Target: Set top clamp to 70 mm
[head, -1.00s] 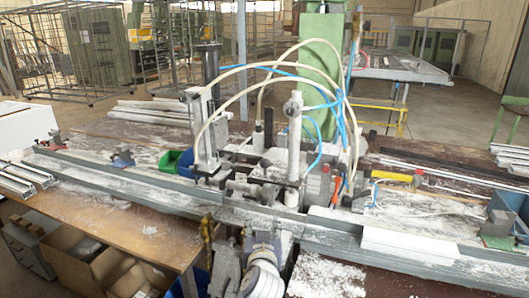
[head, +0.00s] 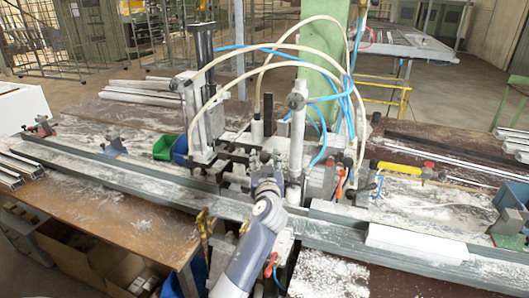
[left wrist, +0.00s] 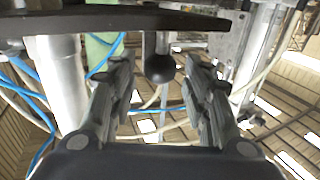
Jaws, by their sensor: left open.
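The clamp unit stands mid-bench in the head view, with a left column (head: 205,125) and a silver right column (head: 296,135). My left gripper (head: 266,165) is in front of and between these columns, at the rail. In the left wrist view my left gripper (left wrist: 160,88) is open, with its two dark fingers apart. A round black knob (left wrist: 160,68) hangs on a short stem below a dark plate (left wrist: 130,19) and appears between the fingertips, with gaps on both sides. Whether the knob belongs to the top clamp I cannot tell. No millimetre scale is readable. My right gripper is out of view.
Cream and blue hoses (head: 325,62) loop above the clamp unit, in front of the green column (head: 322,75). A long grey rail (head: 130,182) crosses the bench. A white block (head: 415,243) lies at its front right. Green and blue bins (head: 166,147) stand behind the rail.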

